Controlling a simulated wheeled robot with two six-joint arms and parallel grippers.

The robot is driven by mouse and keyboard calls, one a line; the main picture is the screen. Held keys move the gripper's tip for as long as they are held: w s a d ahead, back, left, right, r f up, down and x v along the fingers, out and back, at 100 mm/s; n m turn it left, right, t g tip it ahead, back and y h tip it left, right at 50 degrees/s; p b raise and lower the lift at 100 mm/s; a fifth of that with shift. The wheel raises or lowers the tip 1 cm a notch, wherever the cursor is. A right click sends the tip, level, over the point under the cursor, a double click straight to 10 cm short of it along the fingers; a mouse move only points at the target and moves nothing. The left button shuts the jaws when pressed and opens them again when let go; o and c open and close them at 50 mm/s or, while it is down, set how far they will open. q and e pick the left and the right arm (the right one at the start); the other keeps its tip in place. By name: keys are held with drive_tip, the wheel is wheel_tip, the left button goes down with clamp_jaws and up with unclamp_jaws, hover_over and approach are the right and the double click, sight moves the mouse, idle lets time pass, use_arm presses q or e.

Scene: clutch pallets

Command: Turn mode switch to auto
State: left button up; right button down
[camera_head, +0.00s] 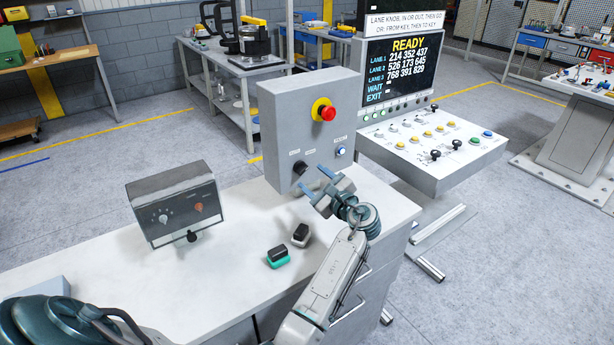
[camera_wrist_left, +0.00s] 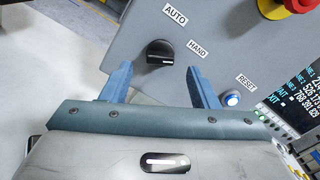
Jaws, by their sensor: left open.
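The mode switch (camera_head: 299,168) is a black knob on the front of a grey control box (camera_head: 280,115). In the left wrist view the knob (camera_wrist_left: 160,52) sits below the AUTO label (camera_wrist_left: 175,14) and left of the HAND label (camera_wrist_left: 198,47). The knob has a short white mark; I cannot tell surely which label it points to. My left gripper (camera_head: 317,181) is open and empty, close in front of the box. In the wrist view its blue fingers (camera_wrist_left: 158,70) stand apart, with the knob showing between them. Contact is not visible. My right gripper is not in view.
A red emergency button (camera_head: 327,113) and a lit RESET button (camera_head: 341,151) are on the same box. A smaller box with knobs (camera_head: 175,205) and two small black-topped blocks (camera_head: 278,257) (camera_head: 300,235) stand on the white bench (camera_head: 110,270). A console with a screen (camera_head: 400,65) is at right.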

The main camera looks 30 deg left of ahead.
sight(304, 171)
use_arm(q)
drive_tip(key=x, duration=0.2)
drive_tip(key=shift+w+a+f, duration=0.15)
drive_tip(key=shift+a, duration=0.2)
drive_tip(key=shift+w+a+r+b, duration=0.15)
drive_tip(key=shift+a+r+b, duration=0.1)
drive_tip(key=shift+a+b, duration=0.05)
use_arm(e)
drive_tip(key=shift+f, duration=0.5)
use_arm(q)
drive_tip(key=shift+a+f, duration=0.1)
drive_tip(key=c, duration=1)
